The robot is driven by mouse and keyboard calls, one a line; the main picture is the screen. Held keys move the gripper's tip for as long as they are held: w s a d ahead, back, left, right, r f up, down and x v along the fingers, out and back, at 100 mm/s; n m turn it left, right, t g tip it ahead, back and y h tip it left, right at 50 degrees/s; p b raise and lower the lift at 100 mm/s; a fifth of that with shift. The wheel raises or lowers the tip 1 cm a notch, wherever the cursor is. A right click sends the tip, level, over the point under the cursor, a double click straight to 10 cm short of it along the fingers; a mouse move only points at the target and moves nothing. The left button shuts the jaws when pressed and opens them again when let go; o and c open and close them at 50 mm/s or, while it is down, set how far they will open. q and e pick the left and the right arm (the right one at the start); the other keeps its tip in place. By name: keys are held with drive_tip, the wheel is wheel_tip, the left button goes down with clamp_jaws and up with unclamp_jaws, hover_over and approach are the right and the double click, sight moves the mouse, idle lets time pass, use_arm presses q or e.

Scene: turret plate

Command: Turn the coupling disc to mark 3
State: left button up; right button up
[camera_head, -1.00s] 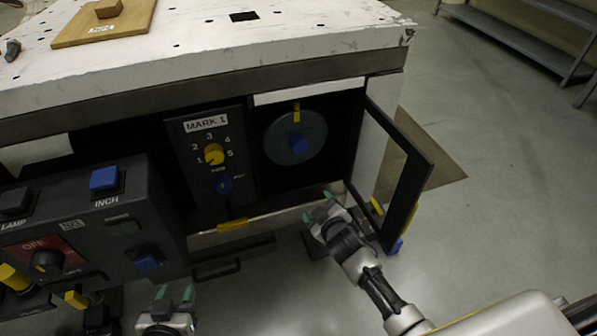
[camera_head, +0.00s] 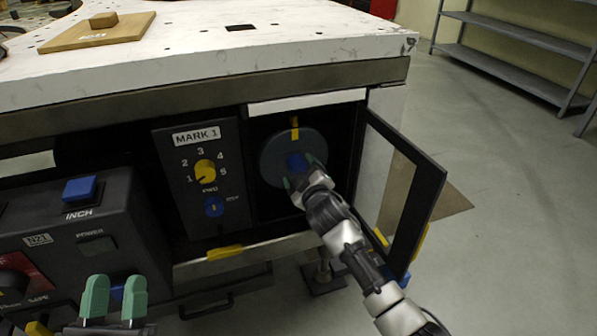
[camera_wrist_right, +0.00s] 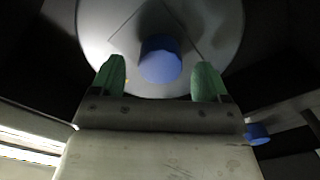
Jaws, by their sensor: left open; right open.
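The coupling disc (camera_head: 273,165) is a grey round plate with a blue hub knob (camera_head: 296,162), inside the open bay under the bench. A yellow mark (camera_head: 294,128) sits above its top edge. My right gripper (camera_head: 299,172) is open in front of the hub. In the right wrist view the blue knob (camera_wrist_right: 160,60) lies between and beyond the green fingertips (camera_wrist_right: 160,80), with a gap on both sides. The panel beside the bay reads MARK 1 and has a yellow selector knob (camera_head: 205,171) with numbers 1 to 5. My left gripper (camera_head: 113,298) is open at the lower left, apart from everything.
A black-framed door (camera_head: 424,205) stands open right of the bay, close to my right arm. A control box (camera_head: 75,245) with a blue INCH button (camera_head: 79,188) juts out at left. A wooden board (camera_head: 97,32) lies on the white bench top.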

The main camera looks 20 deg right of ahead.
use_arm(q)
drive_tip(key=shift+s+r+t+h, duration=0.3)
drive_tip(key=shift+s+r+t, duration=0.5)
drive_tip(key=shift+t, duration=0.3)
use_arm(e)
drive_tip(key=shift+w, duration=1)
use_arm(q)
drive_tip(key=shift+w, duration=0.1)
use_arm(e)
drive_tip(key=c, duration=1.3)
drive_tip(key=shift+o, duration=0.2)
use_arm(q)
drive_tip(key=shift+w, duration=0.1)
